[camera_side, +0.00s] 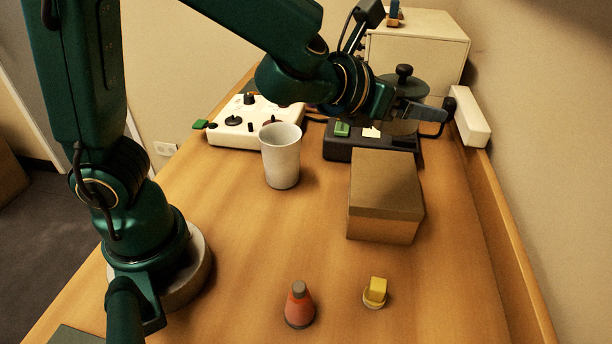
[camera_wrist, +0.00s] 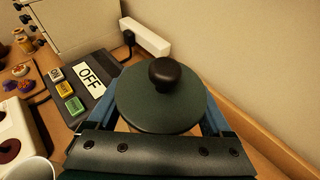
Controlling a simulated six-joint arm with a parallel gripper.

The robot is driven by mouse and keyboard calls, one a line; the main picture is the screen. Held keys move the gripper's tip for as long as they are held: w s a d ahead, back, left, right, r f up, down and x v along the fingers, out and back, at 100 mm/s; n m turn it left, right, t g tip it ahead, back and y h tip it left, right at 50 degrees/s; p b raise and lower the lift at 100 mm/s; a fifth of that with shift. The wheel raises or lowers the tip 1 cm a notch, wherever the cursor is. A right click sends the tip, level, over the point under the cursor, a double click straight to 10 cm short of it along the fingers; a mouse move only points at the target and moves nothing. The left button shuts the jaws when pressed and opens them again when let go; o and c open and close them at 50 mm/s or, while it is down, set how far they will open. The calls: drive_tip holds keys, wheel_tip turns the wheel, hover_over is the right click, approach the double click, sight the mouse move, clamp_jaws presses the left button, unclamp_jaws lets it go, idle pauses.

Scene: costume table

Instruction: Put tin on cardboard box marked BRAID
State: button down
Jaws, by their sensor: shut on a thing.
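The tin (camera_side: 403,86) has a round dark green-grey lid with a black knob. In the wrist view its lid (camera_wrist: 158,100) fills the middle, with a blue finger on either side. My gripper (camera_side: 418,110) is shut on the tin and holds it upright, raised above the table, over the area behind the cardboard box. The brown cardboard box (camera_side: 384,192) sits closed on the table, nearer the side camera than the tin, with a bare flat top. No BRAID marking is readable on it. The box is not visible in the wrist view.
A black button unit (camera_wrist: 85,85) marked OFF lies behind the box, close below the tin. A white cup (camera_side: 281,156) stands left of the box. A white control panel (camera_side: 252,121), cabinet (camera_side: 418,50), white power strip (camera_side: 470,117), orange bottle (camera_side: 299,306) and yellow item (camera_side: 375,292) stand around.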

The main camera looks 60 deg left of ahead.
sight(397, 170)
drive_tip(key=shift+w+a+f, duration=0.15)
drive_tip(key=shift+w+f, duration=0.2)
drive_tip(key=shift+f, duration=1.45)
drive_tip(key=shift+w+a+f, duration=0.15)
drive_tip(key=shift+w+f, duration=0.15)
drive_tip(key=shift+f, duration=1.55)
drive_tip(key=shift+w+a+f, duration=0.15)
drive_tip(key=shift+w+f, duration=0.2)
drive_tip(key=shift+f, duration=1.45)
drive_tip(key=shift+f, duration=0.2)
unclamp_jaws()
drive_tip(key=shift+s+r, duration=0.2)
drive_tip(key=shift+s, duration=0.05)
drive_tip(key=shift+v, duration=3.55)
